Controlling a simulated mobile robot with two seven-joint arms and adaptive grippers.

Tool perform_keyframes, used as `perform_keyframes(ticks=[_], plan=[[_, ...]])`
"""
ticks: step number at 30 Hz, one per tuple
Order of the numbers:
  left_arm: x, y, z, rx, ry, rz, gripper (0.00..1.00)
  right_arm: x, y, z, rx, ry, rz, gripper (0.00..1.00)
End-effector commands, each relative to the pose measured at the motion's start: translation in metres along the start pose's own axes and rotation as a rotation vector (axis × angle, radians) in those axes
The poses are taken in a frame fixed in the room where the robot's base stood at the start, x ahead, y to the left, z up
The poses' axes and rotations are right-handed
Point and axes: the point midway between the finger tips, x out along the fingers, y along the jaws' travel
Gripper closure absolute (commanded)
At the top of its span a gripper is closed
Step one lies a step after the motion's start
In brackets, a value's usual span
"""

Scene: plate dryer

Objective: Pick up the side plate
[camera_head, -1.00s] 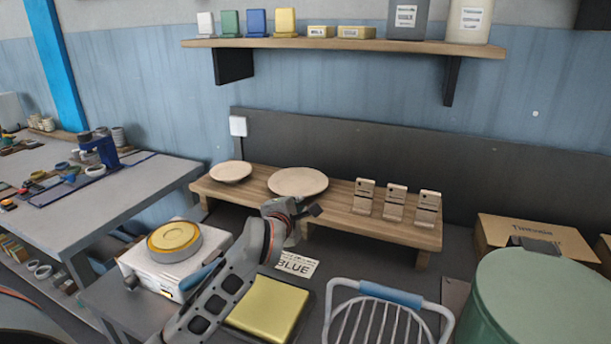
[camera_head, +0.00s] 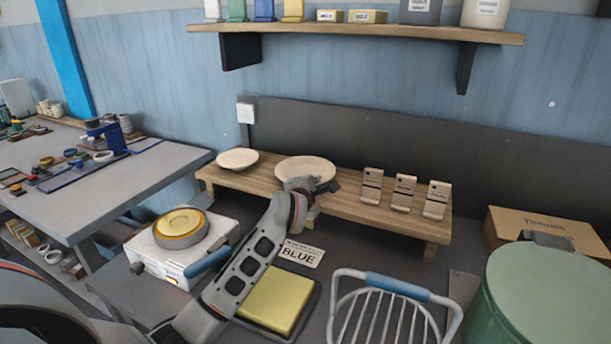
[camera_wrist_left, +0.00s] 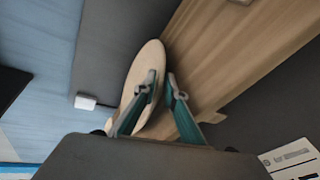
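No label shows which is the side plate. My left gripper (camera_head: 309,187) is at the near edge of the larger plate and hides part of it. In the left wrist view a plate (camera_wrist_left: 152,58) lies ahead of the fingers (camera_wrist_left: 162,80). The fingertips stand a little apart, one over the plate and the other beside its edge, with no clear grip. My right gripper is not in view.
The riser (camera_head: 339,202) also carries several small wooden stands (camera_head: 404,191) on the right. A dark panel (camera_head: 400,140) rises behind.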

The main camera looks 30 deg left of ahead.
Motion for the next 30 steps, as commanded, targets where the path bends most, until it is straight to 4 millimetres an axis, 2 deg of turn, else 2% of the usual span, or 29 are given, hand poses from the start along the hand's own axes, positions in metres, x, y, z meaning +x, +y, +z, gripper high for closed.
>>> perform_keyframes(ticks=[4, 5, 6, 20, 26, 30], plan=[[0.0, 0.0, 0.0, 0.0, 0.0, 0.0, 0.89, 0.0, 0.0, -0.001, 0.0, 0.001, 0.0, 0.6], [0.0, 0.0, 0.0, 0.0, 0.0, 0.0, 0.97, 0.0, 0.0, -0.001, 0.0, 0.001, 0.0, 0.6], [0.0, 0.0, 0.0, 0.0, 0.0, 0.0, 1.0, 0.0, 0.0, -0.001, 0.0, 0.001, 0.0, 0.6], [-0.002, 0.005, 0.002, 0.001, -0.001, 0.004, 1.0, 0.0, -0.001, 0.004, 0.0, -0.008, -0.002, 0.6], [-0.008, 0.026, 0.008, 0.003, -0.002, 0.009, 1.0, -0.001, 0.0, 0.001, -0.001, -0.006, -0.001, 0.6], [-0.016, 0.053, 0.017, 0.002, -0.003, 0.011, 1.0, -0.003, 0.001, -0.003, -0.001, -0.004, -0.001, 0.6]])
